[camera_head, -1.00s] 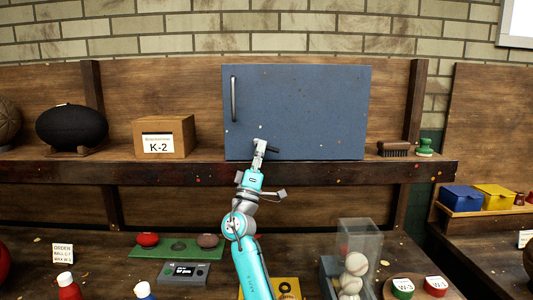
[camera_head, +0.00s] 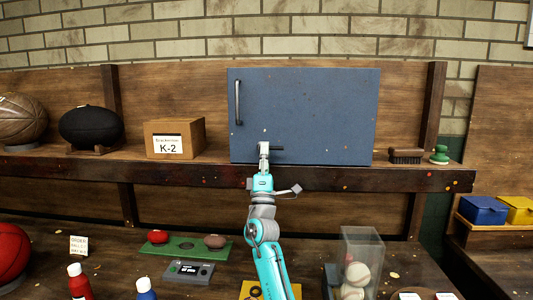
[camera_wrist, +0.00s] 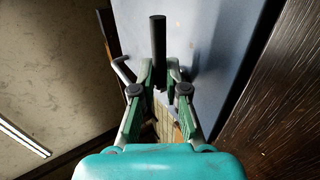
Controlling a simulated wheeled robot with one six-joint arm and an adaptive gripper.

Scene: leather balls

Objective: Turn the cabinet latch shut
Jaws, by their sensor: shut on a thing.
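The blue-grey cabinet (camera_head: 310,110) stands on the raised shelf with its door closed flat to the front. Its latch (camera_head: 277,148) is a short dark bar low on the left of the door, lying about level and pointing right. My gripper (camera_head: 264,146) is at the latch's left end, reaching up from below. In the wrist view the dark latch bar (camera_wrist: 158,40) runs out between the two green fingers of my gripper (camera_wrist: 160,88), which are shut on it. The fingers partly hide the latch's base.
A dark vertical handle (camera_head: 238,102) is higher on the door's left edge. A cardboard box marked K-2 (camera_head: 190,130) stands left of the cabinet, a brush (camera_head: 406,155) and a green knob-shaped thing (camera_head: 439,154) right. The shelf edge (camera_head: 350,179) runs below my gripper.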

